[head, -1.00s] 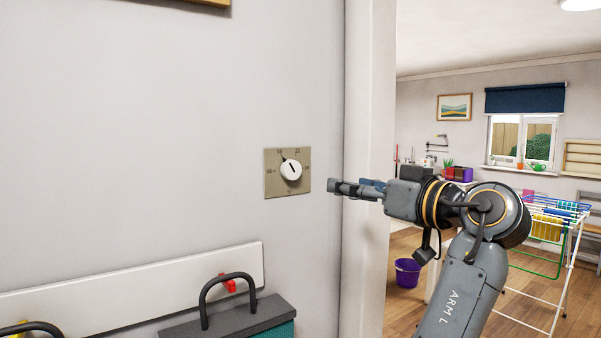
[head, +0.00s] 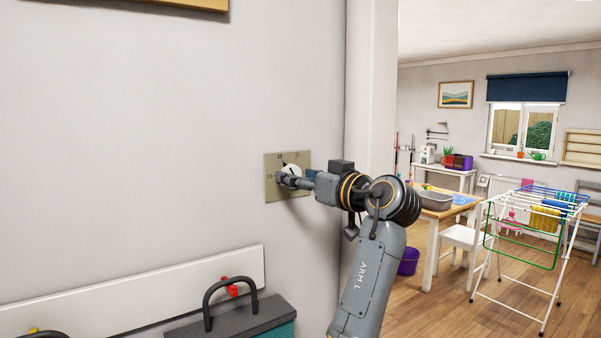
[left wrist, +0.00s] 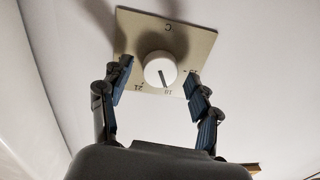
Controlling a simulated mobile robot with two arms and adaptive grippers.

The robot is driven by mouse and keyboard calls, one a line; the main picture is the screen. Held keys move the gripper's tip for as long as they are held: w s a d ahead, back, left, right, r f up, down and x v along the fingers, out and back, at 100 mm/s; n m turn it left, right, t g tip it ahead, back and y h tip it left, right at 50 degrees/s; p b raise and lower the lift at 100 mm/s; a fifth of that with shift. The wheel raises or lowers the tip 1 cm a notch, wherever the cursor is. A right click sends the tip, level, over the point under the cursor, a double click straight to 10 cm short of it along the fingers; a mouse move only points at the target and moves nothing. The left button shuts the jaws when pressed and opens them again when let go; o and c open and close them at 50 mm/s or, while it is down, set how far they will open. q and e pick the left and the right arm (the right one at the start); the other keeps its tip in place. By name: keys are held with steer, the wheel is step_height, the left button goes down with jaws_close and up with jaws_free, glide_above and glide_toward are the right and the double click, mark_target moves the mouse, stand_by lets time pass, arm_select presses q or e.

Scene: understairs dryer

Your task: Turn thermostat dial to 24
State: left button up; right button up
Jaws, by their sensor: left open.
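The thermostat is a beige square plate (head: 272,188) on the wall, with a round white dial (head: 291,170) at its middle. In the left wrist view the dial (left wrist: 160,69) carries a dark pointer line, and the plate (left wrist: 190,42) has small numbers, partly hidden by the fingers. The pointer lies near a mark that looks like 18. My left gripper (head: 283,179) is at the plate in the head view, covering the dial's lower part. In the left wrist view its open fingers (left wrist: 160,88) stand on either side of the dial, with gaps to it. My right gripper is not in view.
A white door frame (head: 371,110) stands right of the thermostat. Below are a white wall board (head: 130,292) with red hooks and a dark-lidded box (head: 235,315) with a handle. A room with a table and a drying rack (head: 530,225) opens beyond.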

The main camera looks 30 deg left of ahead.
arm_select(q)
steer(key=c, duration=1.2)
steer(key=shift+m, duration=0.4)
steer(key=shift+s+f+m+t+p, duration=0.1)
steer(key=shift+m+t+p, duration=0.3)
steer(key=shift+m+p, duration=2.85)
steer(key=shift+r+m+t+p, duration=0.1)
steer(key=shift+m+t+p, duration=0.3)
steer(key=shift+m+p, duration=2.85)
steer(key=shift+s+f+m+t+p, duration=0.1)
steer(key=shift+m+t+p, duration=0.45)
steer(key=shift+m, duration=5.25)
